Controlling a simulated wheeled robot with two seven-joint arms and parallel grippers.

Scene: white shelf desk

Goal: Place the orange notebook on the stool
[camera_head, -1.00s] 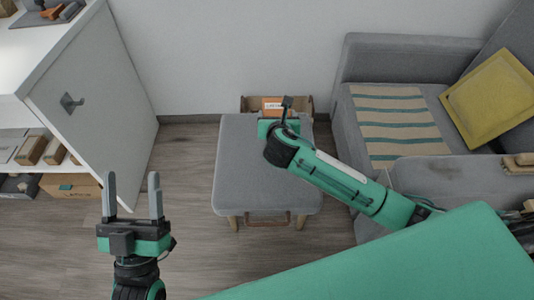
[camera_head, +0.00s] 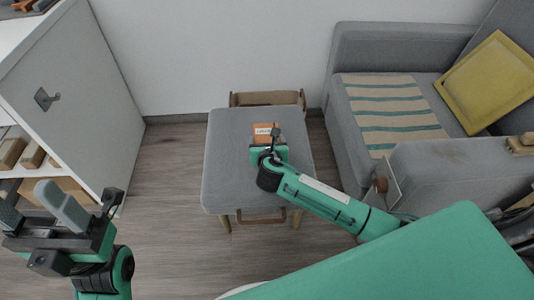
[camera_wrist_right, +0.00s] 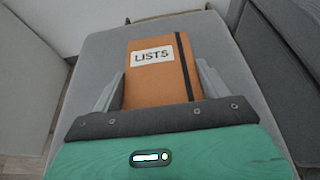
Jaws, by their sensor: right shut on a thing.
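The orange notebook (camera_head: 265,128), with a white "LISTS" label and a dark elastic band, is at the grey stool's (camera_head: 225,170) seat, toward the back. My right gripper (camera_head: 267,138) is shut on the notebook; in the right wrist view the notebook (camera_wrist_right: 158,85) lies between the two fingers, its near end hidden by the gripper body. The stool seat (camera_wrist_right: 100,55) shows under and around it. Whether the notebook touches the seat or is slightly above it, I cannot tell. My left gripper (camera_head: 35,208) is open and empty at the lower left, by the white shelf.
A grey sofa (camera_head: 385,50) with a striped cloth (camera_head: 395,112) and yellow cushion (camera_head: 490,82) stands right. The white shelf desk (camera_head: 85,95) is left. Wooden floor (camera_head: 170,160) is free between the desk and stool.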

